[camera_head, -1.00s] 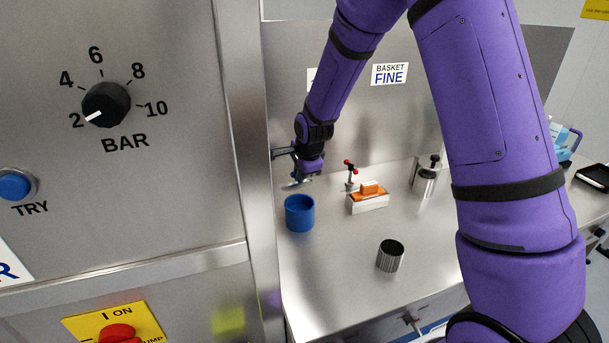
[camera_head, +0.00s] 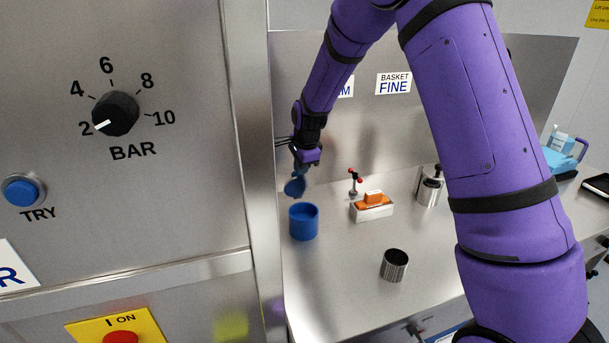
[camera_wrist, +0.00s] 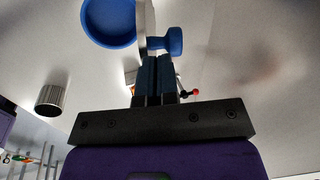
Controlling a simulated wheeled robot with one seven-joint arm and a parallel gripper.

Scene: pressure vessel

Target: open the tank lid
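My gripper (camera_head: 306,158) is above the bench, close to the steel panel's edge. In the wrist view its two dark blue fingers (camera_wrist: 157,72) are close together on a blue-knobbed piece (camera_wrist: 172,42). This piece has a pale, thin part seen edge-on beside the knob. In the head view the held piece (camera_head: 295,187) hangs below the gripper as a tilted blue disc. A blue round container (camera_head: 303,224) stands on the bench just below it, apart from it. The container also shows at the top of the wrist view (camera_wrist: 108,20). I cannot tell which thing is the tank lid.
A white block with an orange top (camera_head: 371,208), a small red-tipped fitting (camera_head: 354,181), a steel cylinder (camera_head: 394,266) and a black-topped steel canister (camera_head: 429,187) stand to the right. The control panel (camera_head: 150,210) bounds the left. The bench front is clear.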

